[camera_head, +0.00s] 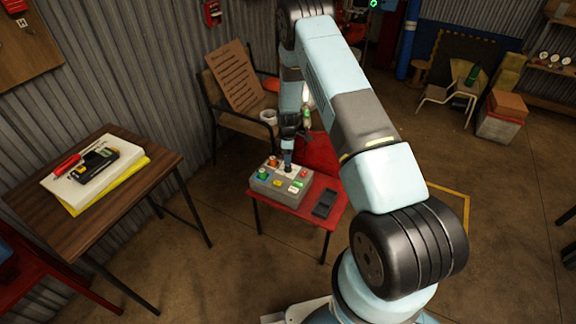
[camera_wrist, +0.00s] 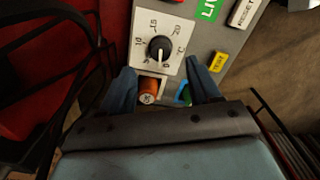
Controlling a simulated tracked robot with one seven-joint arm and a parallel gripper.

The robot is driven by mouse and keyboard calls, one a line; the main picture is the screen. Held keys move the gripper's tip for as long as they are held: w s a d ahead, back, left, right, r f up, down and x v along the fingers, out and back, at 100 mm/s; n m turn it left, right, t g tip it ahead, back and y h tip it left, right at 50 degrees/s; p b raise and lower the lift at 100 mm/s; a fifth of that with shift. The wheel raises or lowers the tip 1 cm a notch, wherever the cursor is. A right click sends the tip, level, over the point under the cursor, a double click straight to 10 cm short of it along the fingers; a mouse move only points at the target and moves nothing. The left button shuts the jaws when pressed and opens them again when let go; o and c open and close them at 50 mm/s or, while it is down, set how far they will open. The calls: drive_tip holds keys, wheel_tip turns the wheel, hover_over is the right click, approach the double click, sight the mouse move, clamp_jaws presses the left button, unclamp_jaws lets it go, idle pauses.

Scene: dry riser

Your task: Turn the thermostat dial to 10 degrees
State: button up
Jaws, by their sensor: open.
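A grey control box (camera_head: 268,187) with coloured buttons stands on a small red table (camera_head: 312,192). In the wrist view, the thermostat dial is a black round knob (camera_wrist: 160,48) on a white numbered plate (camera_wrist: 148,24). A pale pointer mark shows on its near side, toward my gripper; the exact reading is too small to tell. My gripper (camera_wrist: 163,84) is open, with one dark blue finger on each side, just short of the knob and not around it. In the head view, my gripper (camera_head: 288,167) points down over the box, hiding part of the dial.
An orange knob (camera_wrist: 148,88) and a blue-green button (camera_wrist: 184,94) sit between my fingers. A yellow button (camera_wrist: 218,61) is to the right. A dark handset-like object (camera_head: 325,203) lies on the red table. A wooden table (camera_head: 140,168) stands left.

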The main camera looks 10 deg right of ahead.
sight(288, 168)
drive_tip(key=shift+f, duration=3)
drive_tip(key=c, duration=1)
